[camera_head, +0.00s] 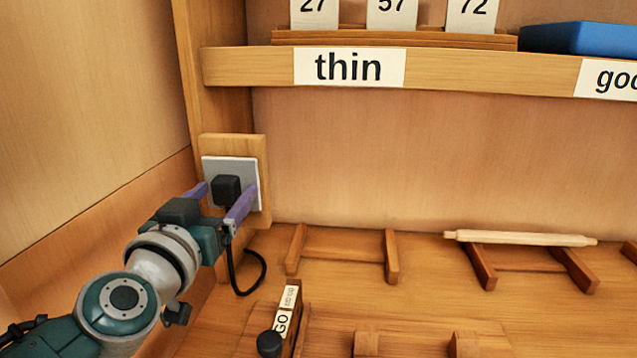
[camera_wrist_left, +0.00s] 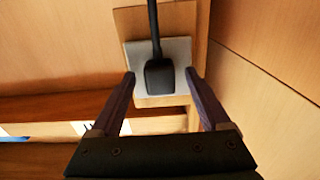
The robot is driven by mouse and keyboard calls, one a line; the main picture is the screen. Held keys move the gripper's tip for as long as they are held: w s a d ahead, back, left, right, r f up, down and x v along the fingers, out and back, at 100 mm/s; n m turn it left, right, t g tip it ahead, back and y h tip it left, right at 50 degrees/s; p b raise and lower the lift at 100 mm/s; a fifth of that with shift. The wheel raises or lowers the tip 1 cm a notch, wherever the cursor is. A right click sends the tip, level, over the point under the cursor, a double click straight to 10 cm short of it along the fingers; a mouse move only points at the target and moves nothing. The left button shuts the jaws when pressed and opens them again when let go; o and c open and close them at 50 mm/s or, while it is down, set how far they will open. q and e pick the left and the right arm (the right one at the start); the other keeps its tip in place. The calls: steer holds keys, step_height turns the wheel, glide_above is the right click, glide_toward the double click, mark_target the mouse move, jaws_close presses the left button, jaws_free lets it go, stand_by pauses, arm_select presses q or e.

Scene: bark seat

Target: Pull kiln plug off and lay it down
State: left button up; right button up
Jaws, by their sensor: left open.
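The black kiln plug (camera_head: 226,190) sits in a pale socket plate (camera_head: 249,168) on a wooden block fixed at the back left corner. Its black cord hangs down behind my gripper and curls on the bench. My left gripper (camera_head: 222,192) is open, with one purple finger on each side of the plug. The left wrist view shows the plug (camera_wrist_left: 160,75) between and a little beyond the fingertips (camera_wrist_left: 161,75), with a gap on both sides. The plug lies against the plate (camera_wrist_left: 177,52). My right gripper is in neither view.
A labelled wooden block with a black knob (camera_head: 269,343) stands at the front of the bench. Wooden racks (camera_head: 343,255) stand to the right, one bearing a pale rolling pin (camera_head: 520,239). A shelf (camera_head: 450,76) runs above. Some bare bench lies between them.

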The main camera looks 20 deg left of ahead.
arm_select(q)
steer(key=shift+c, duration=0.3)
jaws_close()
stand_by(0.3)
stand_by(0.4)
steer(key=shift+p+v, duration=1.25)
steer(key=shift+v, duration=1.75)
